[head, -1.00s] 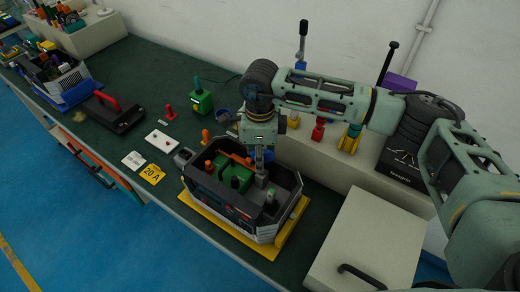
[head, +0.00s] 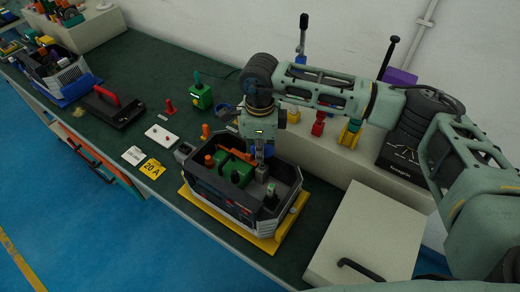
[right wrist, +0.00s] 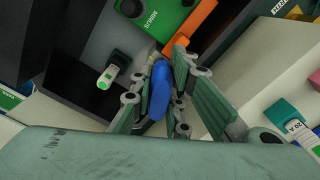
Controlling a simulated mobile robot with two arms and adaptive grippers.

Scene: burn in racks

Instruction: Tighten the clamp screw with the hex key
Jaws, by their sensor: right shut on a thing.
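My right gripper (head: 260,160) points down over the open dark grey box (head: 237,207) on the yellow base. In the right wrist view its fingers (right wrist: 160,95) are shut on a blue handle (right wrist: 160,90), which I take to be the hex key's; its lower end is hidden. Inside the box, a green block (head: 230,169) sits beside an orange bar; the block also shows in the right wrist view (right wrist: 160,14), with the orange bar (right wrist: 190,25) close to the fingertips. I cannot pick out the clamp screw. My left gripper is not in view.
A pale box with a black handle (head: 358,270) stands right of the dark box. A pale ledge (head: 350,172) with coloured upright tools runs behind. A yellow 20 A card (head: 152,169), a white plate (head: 161,137) and a black case with red handle (head: 112,107) lie left.

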